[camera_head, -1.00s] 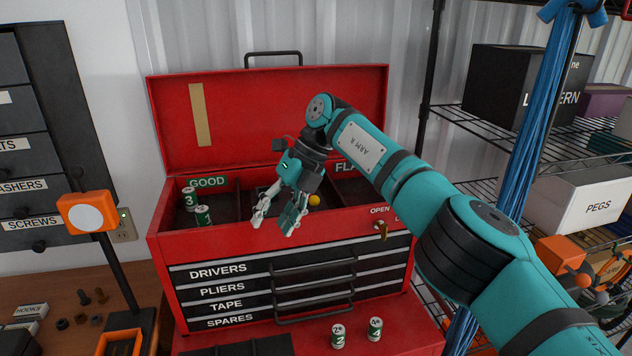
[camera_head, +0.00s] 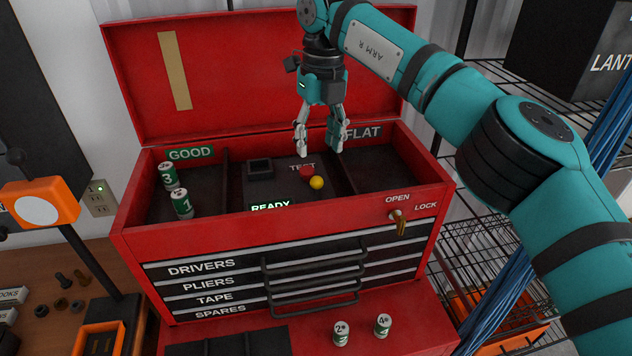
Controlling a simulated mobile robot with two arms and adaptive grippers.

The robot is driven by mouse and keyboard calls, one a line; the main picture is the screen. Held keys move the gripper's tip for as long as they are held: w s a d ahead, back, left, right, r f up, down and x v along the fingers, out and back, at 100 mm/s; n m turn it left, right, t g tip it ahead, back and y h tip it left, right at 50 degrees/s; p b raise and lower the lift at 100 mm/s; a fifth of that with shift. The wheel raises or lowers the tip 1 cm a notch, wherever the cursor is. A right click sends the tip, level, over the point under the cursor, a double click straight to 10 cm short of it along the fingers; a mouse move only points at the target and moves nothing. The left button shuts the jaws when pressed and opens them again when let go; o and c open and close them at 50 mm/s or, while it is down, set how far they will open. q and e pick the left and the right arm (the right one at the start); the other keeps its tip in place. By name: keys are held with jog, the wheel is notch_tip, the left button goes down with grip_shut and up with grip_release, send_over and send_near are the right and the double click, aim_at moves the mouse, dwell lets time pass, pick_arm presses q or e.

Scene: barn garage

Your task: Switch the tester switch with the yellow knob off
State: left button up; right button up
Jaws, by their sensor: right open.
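The tester (camera_head: 258,190) sits in the middle compartment of the open red toolbox, between the GOOD and FLAT compartments. Its yellow knob (camera_head: 317,183) stands beside a red part (camera_head: 306,171) near the TEST label. A green READY sign (camera_head: 270,207) is lit at the tester's front. My right gripper (camera_head: 319,152) points down, open and empty, above and behind the yellow knob, apart from it in the picture. Which way the switch is thrown I cannot tell. My left gripper is not in view.
Batteries 3 (camera_head: 168,176) and 1 (camera_head: 182,204) stand in the GOOD compartment. Two more batteries, 2 (camera_head: 341,333) and 4 (camera_head: 383,325), stand in front of the toolbox (camera_head: 290,235). Its raised lid (camera_head: 260,85) rises behind my gripper. An orange lamp (camera_head: 40,207) is at left.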

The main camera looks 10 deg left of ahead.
aim_at(316, 180)
jog(key=f, duration=0.2)
jog(key=f+p, duration=0.1)
jog(key=f, duration=0.1)
jog(key=f+p, duration=0.1)
jog(key=f, duration=0.2)
jog(key=shift+w+a+f, duration=0.1)
jog(key=shift+w, duration=0.15)
jog(key=shift+s+a+f+p, duration=0.15)
jog(key=shift+f+p, duration=0.5)
jog(key=shift+f, duration=0.9)
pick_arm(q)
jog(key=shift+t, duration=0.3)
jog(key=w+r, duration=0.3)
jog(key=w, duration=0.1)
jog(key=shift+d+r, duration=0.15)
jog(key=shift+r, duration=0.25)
pick_arm(e)
grip_shut()
